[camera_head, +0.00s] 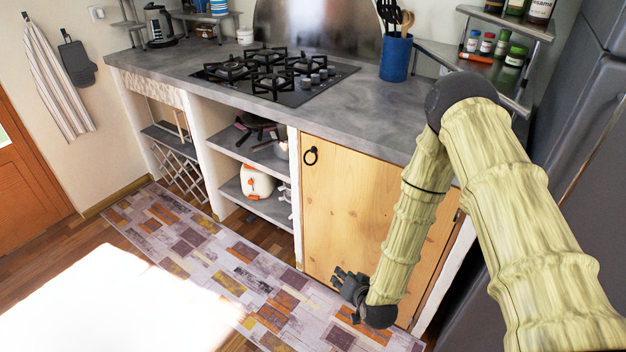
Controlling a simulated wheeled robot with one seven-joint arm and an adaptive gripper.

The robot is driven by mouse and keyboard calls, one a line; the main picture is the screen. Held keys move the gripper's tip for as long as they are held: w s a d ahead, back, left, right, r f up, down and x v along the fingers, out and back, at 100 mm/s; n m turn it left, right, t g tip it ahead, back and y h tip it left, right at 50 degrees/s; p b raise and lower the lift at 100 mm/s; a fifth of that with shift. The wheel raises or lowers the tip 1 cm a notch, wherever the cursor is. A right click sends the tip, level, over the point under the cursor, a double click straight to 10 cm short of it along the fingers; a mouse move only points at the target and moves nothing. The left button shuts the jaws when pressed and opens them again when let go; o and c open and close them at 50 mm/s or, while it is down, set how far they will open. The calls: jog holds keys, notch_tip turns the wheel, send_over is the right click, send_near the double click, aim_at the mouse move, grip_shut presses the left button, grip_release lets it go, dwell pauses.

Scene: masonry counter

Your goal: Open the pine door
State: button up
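The pine door (347,205) is a light wooden cabinet front with knots, under the right part of the counter. It looks shut in its frame. My forearm covers the right part of the door.
A grey counter (345,115) with a gas hob (275,74) runs above the door. Open shelves (240,150) with kitchen things lie to its left. A patterned rug (205,255) covers the floor in front. A dark fridge (585,130) stands close on the right.

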aim_at(312, 169)
jog(key=w+a+r+m+t+b, duration=0.1)
jog(key=w+a+r+t, duration=0.2)
jog(key=w+r, duration=0.3)
jog(key=w+a+r+m+t+y+b, duration=0.1)
jog(key=w+r, duration=0.4)
jog(key=w, duration=1)
jog(key=w+a+r+m+t+y+b, duration=0.1)
jog(key=w+a+r+m+t+b, duration=0.1)
jog(key=w, duration=0.8)
jog(key=shift+w+a+r+t+b, duration=0.1)
jog(key=shift+a+r+t+b, duration=0.1)
jog(key=shift+a+r+t, duration=0.5)
jog(key=shift+a+r+t+b, duration=0.25)
jog(key=shift+r+t, duration=0.25)
jog(key=shift+r, duration=0.35)
jog(key=shift+w+a+r+t+b, duration=0.1)
jog(key=shift+a+r+t+b, duration=0.1)
jog(key=shift+a+r+t, duration=0.5)
jog(key=shift+d+r, duration=0.1)
jog(key=shift+d, duration=0.15)
jog(key=shift+c, duration=0.2)
jog(key=shift+s, duration=0.1)
grip_shut()
